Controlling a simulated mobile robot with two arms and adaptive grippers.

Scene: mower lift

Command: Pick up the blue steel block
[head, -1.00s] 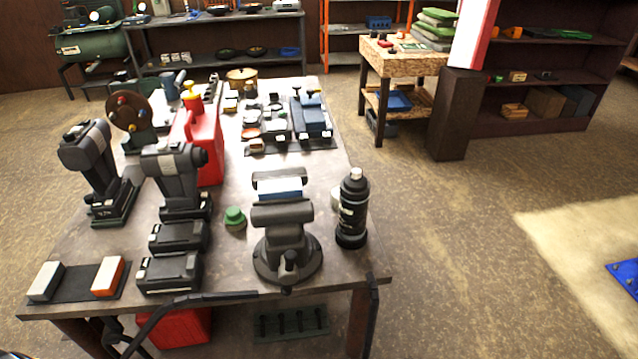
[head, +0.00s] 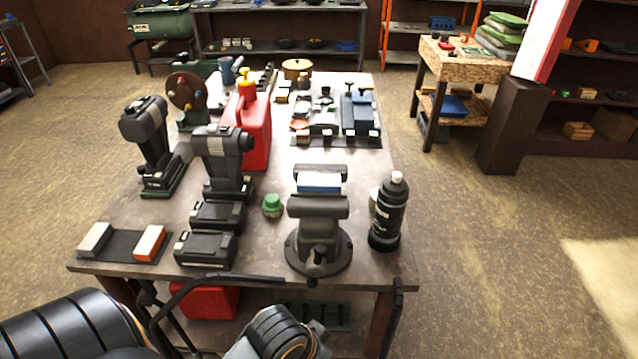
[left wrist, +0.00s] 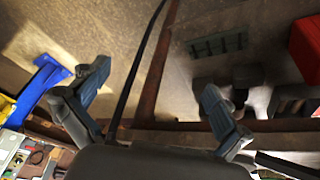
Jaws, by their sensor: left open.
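The blue steel block (head: 319,183) sits between the jaws of the grey bench vise (head: 318,222) near the table's front edge. Its top looks pale and its blue front face shows above the near jaw. My left gripper (left wrist: 158,96) is open in the left wrist view, with nothing between its fingers. It looks down past the table edge toward the floor, and the block does not show there. In the head view, parts of my arms show along the bottom, but no fingers. My right gripper is not in view.
A black bottle (head: 389,212) stands close right of the vise. A green-capped jar (head: 272,206), black batteries (head: 206,247) and drills (head: 222,165) stand left. A red canister (head: 255,130) is behind. A black bar (head: 225,279) runs along the front edge.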

